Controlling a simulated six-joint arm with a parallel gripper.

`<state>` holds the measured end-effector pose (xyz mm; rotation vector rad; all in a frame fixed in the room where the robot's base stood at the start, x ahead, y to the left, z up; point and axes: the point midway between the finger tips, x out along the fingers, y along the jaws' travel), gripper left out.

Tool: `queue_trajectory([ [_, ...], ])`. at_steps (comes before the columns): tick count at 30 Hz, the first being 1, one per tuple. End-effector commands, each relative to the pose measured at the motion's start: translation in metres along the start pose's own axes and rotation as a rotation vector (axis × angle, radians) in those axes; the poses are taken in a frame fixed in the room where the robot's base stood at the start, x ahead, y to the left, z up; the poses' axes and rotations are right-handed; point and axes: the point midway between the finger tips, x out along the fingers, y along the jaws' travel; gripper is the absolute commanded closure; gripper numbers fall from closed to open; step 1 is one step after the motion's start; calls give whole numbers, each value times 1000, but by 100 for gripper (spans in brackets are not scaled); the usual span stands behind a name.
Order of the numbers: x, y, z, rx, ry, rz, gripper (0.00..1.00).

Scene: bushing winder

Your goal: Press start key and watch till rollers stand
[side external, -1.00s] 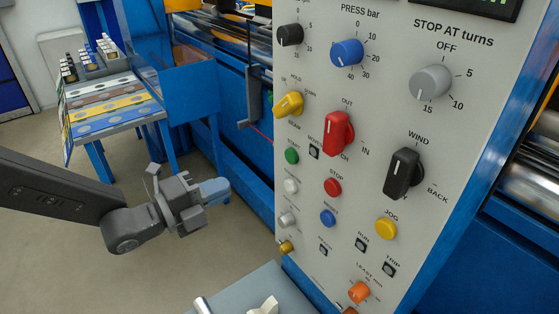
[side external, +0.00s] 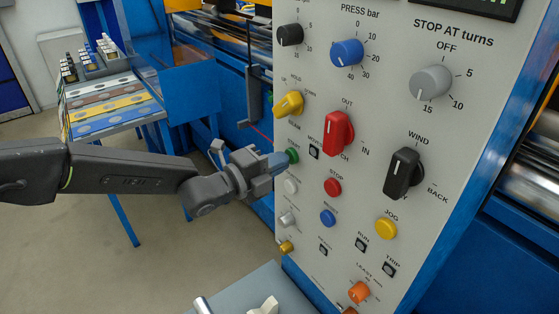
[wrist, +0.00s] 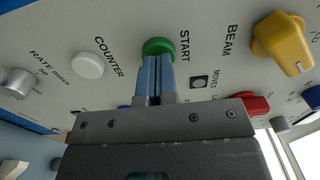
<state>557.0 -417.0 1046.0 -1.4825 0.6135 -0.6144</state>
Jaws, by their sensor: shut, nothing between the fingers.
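The green START key (side external: 293,156) is on the left part of the grey control panel, below the yellow BEAM knob. My gripper (side external: 284,162) is shut and empty, with its blue fingertips at the START key. In the wrist view the fingertips (wrist: 155,62) lie over the lower part of the green key (wrist: 158,47); whether the key is pushed in cannot be told. Steel rollers (side external: 535,172) show partly at the right edge behind the panel; whether they turn cannot be told.
Close by are the white COUNTER button (side external: 291,186), the red STOP button (side external: 333,187), the red knob (side external: 338,132) and the yellow BEAM knob (side external: 289,104). A grey shelf (side external: 255,293) juts out below the panel. A table with coloured strips (side external: 112,98) stands behind on the left.

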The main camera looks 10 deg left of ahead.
Motion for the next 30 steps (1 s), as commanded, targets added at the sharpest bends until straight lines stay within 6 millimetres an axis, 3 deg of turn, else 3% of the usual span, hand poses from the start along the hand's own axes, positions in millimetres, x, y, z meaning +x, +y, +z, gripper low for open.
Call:
queue_trajectory([
  [14,5,0,0,0,0,1,100],
  [22,22,0,0,1,0,-1,100],
  [30,24,1,-1,-3,-1,3,100],
])
